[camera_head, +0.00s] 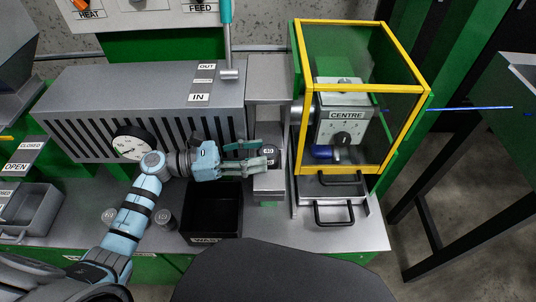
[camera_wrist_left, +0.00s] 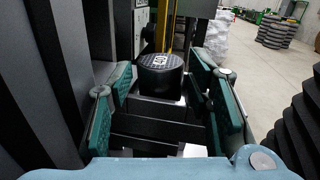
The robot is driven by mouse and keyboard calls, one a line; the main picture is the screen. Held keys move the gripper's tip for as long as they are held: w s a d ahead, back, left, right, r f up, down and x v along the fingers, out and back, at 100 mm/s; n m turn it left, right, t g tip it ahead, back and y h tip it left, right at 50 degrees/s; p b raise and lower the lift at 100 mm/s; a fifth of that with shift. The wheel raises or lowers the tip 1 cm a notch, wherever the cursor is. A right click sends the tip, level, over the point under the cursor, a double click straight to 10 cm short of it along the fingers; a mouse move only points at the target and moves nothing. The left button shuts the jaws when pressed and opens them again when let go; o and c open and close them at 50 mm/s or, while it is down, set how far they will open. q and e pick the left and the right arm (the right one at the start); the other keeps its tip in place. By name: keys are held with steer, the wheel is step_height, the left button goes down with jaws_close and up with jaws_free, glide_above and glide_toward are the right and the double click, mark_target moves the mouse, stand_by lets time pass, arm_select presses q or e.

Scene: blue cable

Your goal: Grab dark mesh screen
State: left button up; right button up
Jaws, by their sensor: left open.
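The dark mesh screen (camera_head: 268,156) is a short dark cylinder with a pale label reading about 40. It sits in a grey slot of the machine, between the slatted box and the yellow-framed guard. In the left wrist view the screen (camera_wrist_left: 161,82) stands upright, straight ahead beyond the fingers. My left gripper (camera_head: 264,153) is open, pointing right, with its green fingertips by the screen. In the left wrist view its fingers (camera_wrist_left: 160,86) are spread to the left and right of the screen, with gaps showing. My right gripper is not in view.
The slatted grey box (camera_head: 150,95) stands behind my left arm. The yellow-framed guard (camera_head: 362,95) is just right of the screen. A black open bin (camera_head: 213,225) lies below the gripper. Two more labelled cylinders (camera_head: 165,219) (camera_head: 109,216) stand on the bench near my forearm.

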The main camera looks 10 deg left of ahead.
arm_select(q)
steer(key=shift+x, duration=0.95)
steer(key=shift+a, duration=0.1)
steer(key=c, duration=0.9)
